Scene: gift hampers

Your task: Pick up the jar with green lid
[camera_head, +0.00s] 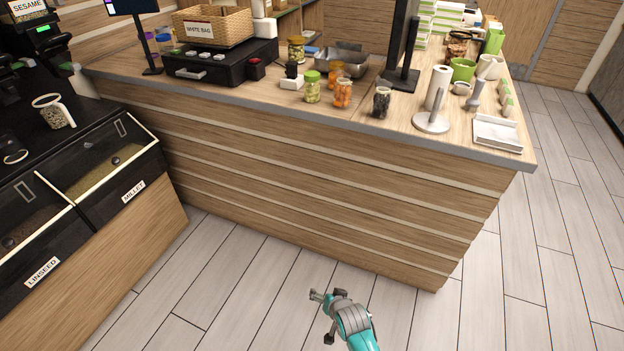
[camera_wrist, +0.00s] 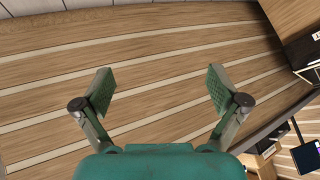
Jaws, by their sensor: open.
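The jar with green lid (camera_head: 312,87) stands upright on the wooden counter in the head view. It is clear, with pale green contents. My gripper (camera_head: 320,316) is low over the floor in front of the counter, well below and apart from the jar. In the wrist view my gripper (camera_wrist: 160,90) has its two fingers spread wide with nothing between them. The wrist view faces the counter's wooden front panel, and the jar is not in that view.
An orange-filled jar (camera_head: 343,93) stands close right of the green-lidded jar, with another orange jar (camera_head: 336,70) behind. A dark jar (camera_head: 381,102), a paper towel holder (camera_head: 437,88) and a black register (camera_head: 222,62) share the counter (camera_head: 250,98). Floor (camera_head: 235,265) before it is clear.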

